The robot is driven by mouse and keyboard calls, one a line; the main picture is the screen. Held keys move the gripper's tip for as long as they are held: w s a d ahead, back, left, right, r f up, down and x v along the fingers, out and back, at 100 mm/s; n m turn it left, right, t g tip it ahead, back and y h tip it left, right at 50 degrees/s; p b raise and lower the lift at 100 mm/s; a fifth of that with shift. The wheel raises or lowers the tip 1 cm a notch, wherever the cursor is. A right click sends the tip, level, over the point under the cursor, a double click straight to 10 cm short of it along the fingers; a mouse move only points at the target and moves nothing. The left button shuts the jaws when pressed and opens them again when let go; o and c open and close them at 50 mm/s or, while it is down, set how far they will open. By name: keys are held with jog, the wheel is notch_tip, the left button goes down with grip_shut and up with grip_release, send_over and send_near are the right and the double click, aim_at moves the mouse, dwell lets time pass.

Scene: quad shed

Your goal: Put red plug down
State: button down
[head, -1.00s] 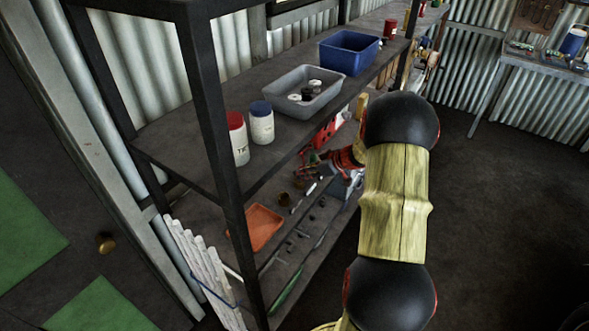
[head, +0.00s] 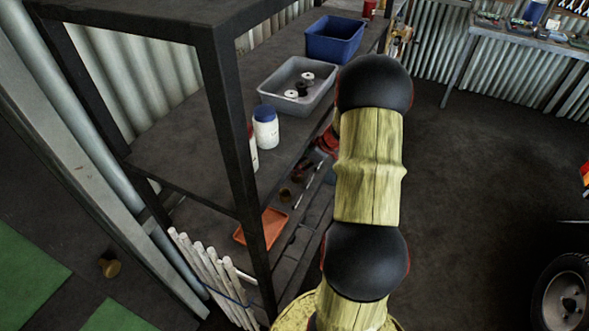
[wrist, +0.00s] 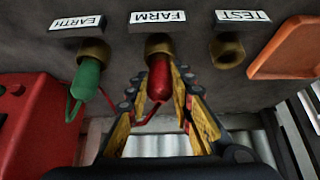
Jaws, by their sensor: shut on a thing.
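The red plug (wrist: 160,80) shows in the middle of the wrist view, its upper end at the brass socket (wrist: 158,45) under the FARM label (wrist: 158,16). I cannot tell how deep it sits in it. My gripper (wrist: 158,88) is shut on the red plug, with one finger on each side. A red lead loops below the plug. In the head view my arm hides the gripper and plug.
A green plug (wrist: 88,78) sits at the EARTH socket on the left. The TEST socket (wrist: 228,50) is empty. An orange tray (wrist: 285,50) is close on the right, a red box (wrist: 30,125) on the left. A shelf post (head: 235,130) stands near my arm.

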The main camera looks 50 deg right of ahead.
jog(key=shift+w+f, duration=0.15)
jog(key=shift+f, duration=0.15)
jog(key=shift+r, duration=0.1)
jog(key=c, duration=1.6)
grip_release()
jog(key=shift+o, duration=0.2)
jog(key=p+v, duration=0.3)
jog(key=v, duration=0.9)
